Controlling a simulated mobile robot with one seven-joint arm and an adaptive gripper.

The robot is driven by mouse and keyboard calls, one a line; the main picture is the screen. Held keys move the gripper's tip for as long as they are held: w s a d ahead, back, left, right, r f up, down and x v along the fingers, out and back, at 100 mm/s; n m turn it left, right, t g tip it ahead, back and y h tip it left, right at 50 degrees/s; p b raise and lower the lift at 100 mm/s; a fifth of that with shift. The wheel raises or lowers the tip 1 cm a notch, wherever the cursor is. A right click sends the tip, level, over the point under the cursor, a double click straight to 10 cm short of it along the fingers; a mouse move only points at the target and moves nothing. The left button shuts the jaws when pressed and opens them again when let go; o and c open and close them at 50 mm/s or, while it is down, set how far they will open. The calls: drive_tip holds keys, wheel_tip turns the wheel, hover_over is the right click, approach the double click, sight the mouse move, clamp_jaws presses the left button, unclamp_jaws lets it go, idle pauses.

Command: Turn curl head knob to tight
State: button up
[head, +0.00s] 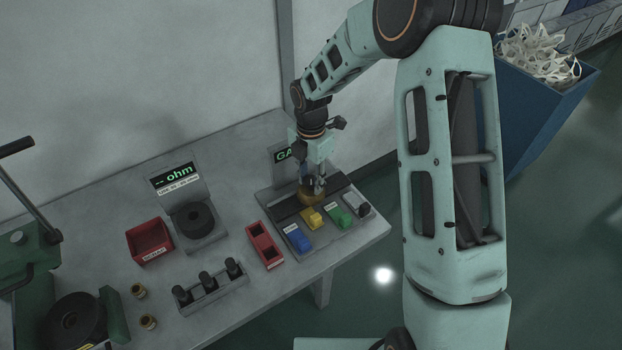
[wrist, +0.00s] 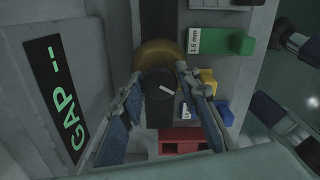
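A dark round knob with a white mark line (wrist: 160,88) sits in front of a brass-coloured round part (wrist: 158,50) at the gap station. I take it for the curl head knob. The brass part also shows in the head view (head: 309,197), below my gripper (head: 317,184). In the wrist view my gripper (wrist: 158,74) has its two blue-padded fingers apart, one on each side of the knob. A narrow gap seems to show beside the knob; contact is unclear. The knob is hidden by my gripper in the head view. The GAP display (wrist: 57,95) shows dashes.
Blue (head: 298,239), yellow (head: 312,217), green (head: 340,217) and grey (head: 359,205) blocks line the station's front. A red two-slot holder (head: 264,245), ohm meter (head: 196,222), red bin (head: 150,241) and peg rack (head: 210,290) stand left. The wall is close behind.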

drive_tip(key=c, duration=0.6)
